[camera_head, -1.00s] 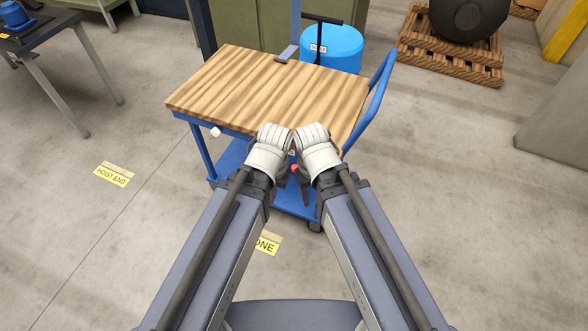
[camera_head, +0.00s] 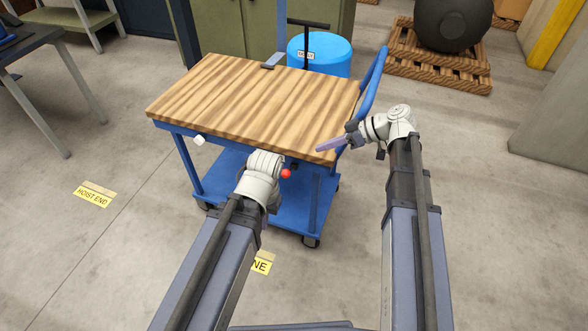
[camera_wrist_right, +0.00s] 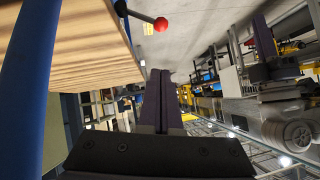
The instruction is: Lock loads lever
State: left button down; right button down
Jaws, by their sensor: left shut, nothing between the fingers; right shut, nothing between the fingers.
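A lever with a red ball knob (camera_head: 286,174) sits under the front edge of the wooden-topped blue cart (camera_head: 250,98). In the right wrist view the red knob (camera_wrist_right: 161,23) and its short black rod show beside the tabletop. My left gripper is mostly hidden behind its white wrist (camera_head: 262,180), just left of the knob; its purple fingers show shut in the right wrist view (camera_wrist_right: 263,36). My right gripper (camera_head: 322,147) is shut and empty at the tabletop's front right corner, pointing left, apart from the knob. Its shut fingers fill the middle of the right wrist view (camera_wrist_right: 160,90).
A white knob (camera_head: 199,140) sits under the cart's front left. The cart's blue handle (camera_head: 375,75) rises on its right. A blue drum (camera_head: 320,55) stands behind. A dark ball-like load (camera_head: 452,25) rests on a wooden pallet (camera_head: 440,73). The floor in front is open.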

jog(key=shift+d+r, duration=0.1)
jog(key=shift+d, duration=0.05)
jog(key=d+f+b+x, duration=0.1)
jog(key=f+b+x, duration=0.1)
jog(key=b+x, duration=0.7)
jog(key=shift+s+x, duration=0.35)
jog(key=shift+x, duration=1.5)
jog(key=shift+f, duration=0.15)
jog(key=shift+s, duration=0.1)
